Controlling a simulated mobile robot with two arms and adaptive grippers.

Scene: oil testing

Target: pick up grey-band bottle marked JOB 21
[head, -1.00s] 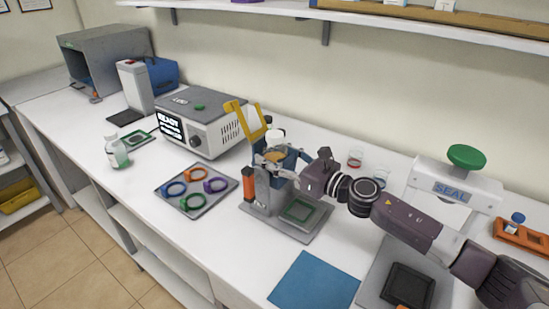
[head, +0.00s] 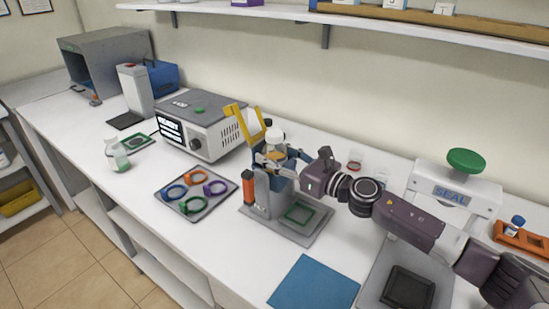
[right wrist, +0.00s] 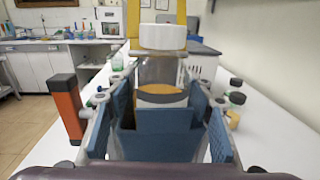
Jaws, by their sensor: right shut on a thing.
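My right gripper (head: 271,159) is shut on a white-capped bottle (right wrist: 162,75) at the grey stand (head: 262,190). The bottle has a clear upper body, an amber layer and a greyish band below; no job marking can be read. In the head view its white cap (head: 273,134) shows above the gripper. In the right wrist view the bottle is upright between the blue finger pads, its lower part hidden by a blue block (right wrist: 160,138). I cannot tell if its base touches the stand. My left gripper is not in view.
A raised yellow flap (head: 244,123) and an orange post (head: 248,187) are close to the gripper. A tray (head: 207,210) of coloured rings, a READY machine (head: 215,122) and another bottle (head: 117,156) lie left. A SEAL press (head: 455,192) stands right. The blue mat (head: 314,283) is bare.

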